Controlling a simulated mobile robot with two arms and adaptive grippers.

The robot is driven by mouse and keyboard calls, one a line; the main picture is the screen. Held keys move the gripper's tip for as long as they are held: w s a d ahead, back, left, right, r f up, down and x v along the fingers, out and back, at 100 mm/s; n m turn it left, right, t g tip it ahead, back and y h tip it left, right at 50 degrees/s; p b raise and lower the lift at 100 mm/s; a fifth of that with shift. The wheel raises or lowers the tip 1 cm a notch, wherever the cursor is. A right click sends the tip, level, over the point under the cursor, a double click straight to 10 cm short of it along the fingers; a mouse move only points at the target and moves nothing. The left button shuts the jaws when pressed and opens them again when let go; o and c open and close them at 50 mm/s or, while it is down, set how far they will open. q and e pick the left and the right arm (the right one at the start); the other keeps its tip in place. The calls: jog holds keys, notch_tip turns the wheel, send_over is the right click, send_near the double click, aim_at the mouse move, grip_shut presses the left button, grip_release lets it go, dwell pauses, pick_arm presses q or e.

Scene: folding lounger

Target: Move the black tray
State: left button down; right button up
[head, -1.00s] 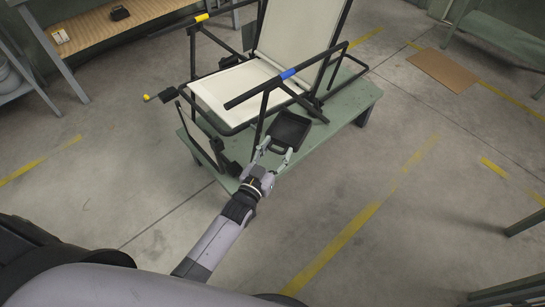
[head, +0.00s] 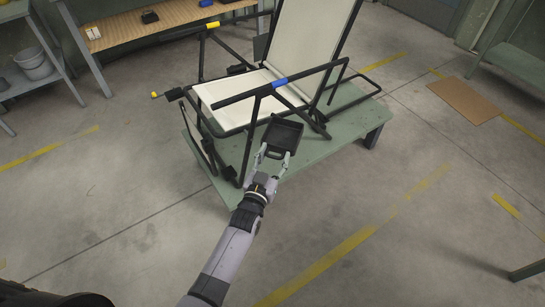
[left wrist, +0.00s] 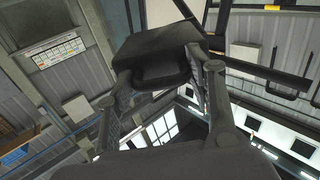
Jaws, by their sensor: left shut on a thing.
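The black tray (head: 284,134) is in the head view, at the near side of the green table (head: 345,128), in front of the lounger's frame. My left gripper (head: 273,158) is shut on the tray's near edge. In the left wrist view the tray (left wrist: 160,45) is between the gripper's two fingers (left wrist: 163,88), seen from below. The tray looks tilted in the head view. I cannot tell whether it touches the table. My right gripper is not in view.
The folding lounger (head: 303,48) with a black frame and cream panels stands on the table, close behind the tray. A wooden-topped bench (head: 180,17) is at the back left. A brown mat (head: 464,101) lies on the floor at the right. The floor in front is open.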

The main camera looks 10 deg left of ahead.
pick_arm(q)
jog(key=c, duration=1.1)
grip_release()
jog(key=shift+f, duration=0.15)
jog(key=shift+o, duration=0.5)
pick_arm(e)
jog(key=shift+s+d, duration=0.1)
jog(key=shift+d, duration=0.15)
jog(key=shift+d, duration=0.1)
